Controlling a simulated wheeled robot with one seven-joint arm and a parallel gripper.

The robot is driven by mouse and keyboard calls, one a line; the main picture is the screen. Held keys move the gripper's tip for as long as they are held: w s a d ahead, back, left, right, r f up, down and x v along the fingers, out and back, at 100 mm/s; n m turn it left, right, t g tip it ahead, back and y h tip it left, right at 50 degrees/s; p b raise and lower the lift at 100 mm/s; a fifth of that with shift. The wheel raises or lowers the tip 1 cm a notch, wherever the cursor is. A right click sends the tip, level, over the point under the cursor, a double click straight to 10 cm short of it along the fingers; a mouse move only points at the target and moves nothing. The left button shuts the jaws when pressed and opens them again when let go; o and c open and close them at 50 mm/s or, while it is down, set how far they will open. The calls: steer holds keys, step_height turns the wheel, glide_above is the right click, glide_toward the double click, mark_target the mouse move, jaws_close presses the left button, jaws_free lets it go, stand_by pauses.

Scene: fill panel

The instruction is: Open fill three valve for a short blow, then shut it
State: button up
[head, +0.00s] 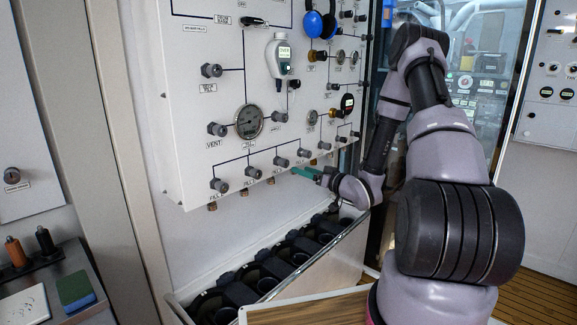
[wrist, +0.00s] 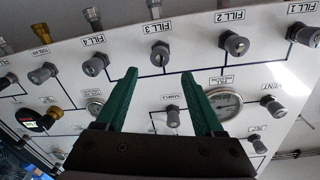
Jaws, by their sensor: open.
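The fill three valve is a small grey knob (wrist: 160,54) under the label FILL 3, which shows upside down in the wrist view. In the head view it is in the low row of knobs (head: 281,161) on the white panel. My gripper (wrist: 158,73) has green fingers, spread open and empty. The knob appears just beyond and between the two fingertips, apart from both. In the head view my gripper (head: 297,171) is close to the panel's lower edge, just below and right of that knob.
The FILL 2 knob (wrist: 234,44) and FILL 4 knob (wrist: 95,66) flank it. A gauge (head: 249,121) sits above the row. A rack of black cylinder holders (head: 265,270) stands below, with a metal rail (head: 320,250) in front.

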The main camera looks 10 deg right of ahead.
mark_target(286, 164)
steer(key=x, duration=0.8)
steer(key=shift+w+a+r, duration=0.1)
steer(key=shift+w, duration=0.15)
jaws_close()
